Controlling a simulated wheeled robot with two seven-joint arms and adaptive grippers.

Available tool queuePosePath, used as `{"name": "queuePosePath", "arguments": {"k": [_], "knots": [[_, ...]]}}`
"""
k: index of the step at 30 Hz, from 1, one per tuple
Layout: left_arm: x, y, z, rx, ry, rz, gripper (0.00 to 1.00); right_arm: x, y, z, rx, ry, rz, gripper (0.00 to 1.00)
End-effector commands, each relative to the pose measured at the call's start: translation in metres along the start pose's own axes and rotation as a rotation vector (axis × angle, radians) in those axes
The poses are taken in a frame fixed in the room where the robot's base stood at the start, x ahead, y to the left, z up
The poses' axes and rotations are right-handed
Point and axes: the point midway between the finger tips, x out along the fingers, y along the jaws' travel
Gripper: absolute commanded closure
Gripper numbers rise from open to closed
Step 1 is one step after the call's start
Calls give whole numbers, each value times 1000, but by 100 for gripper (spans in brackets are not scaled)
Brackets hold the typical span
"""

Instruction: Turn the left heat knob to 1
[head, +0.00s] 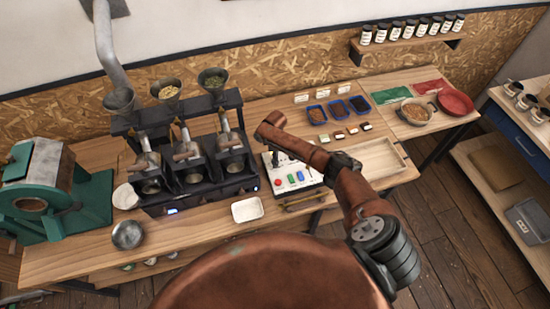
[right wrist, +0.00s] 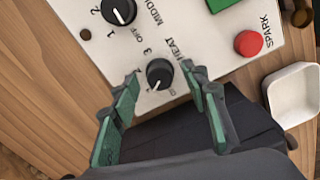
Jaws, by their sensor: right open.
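The heat knob (right wrist: 160,73) is small, round and black with a white pointer mark, on a white control panel (right wrist: 222,48). Its pointer aims down and slightly left in the right wrist view. The word HEAT is printed beside it; the rest of its label is not readable. My right gripper (right wrist: 160,80) is open, its green-padded fingers on either side of this knob, with a visible gap at each side. A second black knob (right wrist: 118,11), by a label starting MIDD, sits further up. In the head view my right arm covers part of the panel (head: 284,189). My left gripper is not in view.
A red button (right wrist: 248,43) marked SPARK and a white tray (right wrist: 293,95) lie right of the knob in the wrist view. The roaster stand (head: 161,204) is just left of the panel in the head view. An empty wooden tray (head: 379,163) lies to its right.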

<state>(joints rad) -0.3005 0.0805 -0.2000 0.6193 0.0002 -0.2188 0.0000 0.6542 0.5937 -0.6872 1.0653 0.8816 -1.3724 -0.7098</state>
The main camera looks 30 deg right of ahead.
Motion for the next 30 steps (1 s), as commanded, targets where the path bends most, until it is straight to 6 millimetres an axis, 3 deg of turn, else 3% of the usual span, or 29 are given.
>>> {"name": "queuePosePath", "arguments": {"k": [5,18,24,30], "knots": [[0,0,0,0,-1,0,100,-16,1,0,-1,2,2,58],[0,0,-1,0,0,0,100,-102,1,0,0,1,3,58],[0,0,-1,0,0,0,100,-118,1,0,-1,1,1,58],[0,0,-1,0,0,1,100,-120,0,0,0,0,0,58]]}}
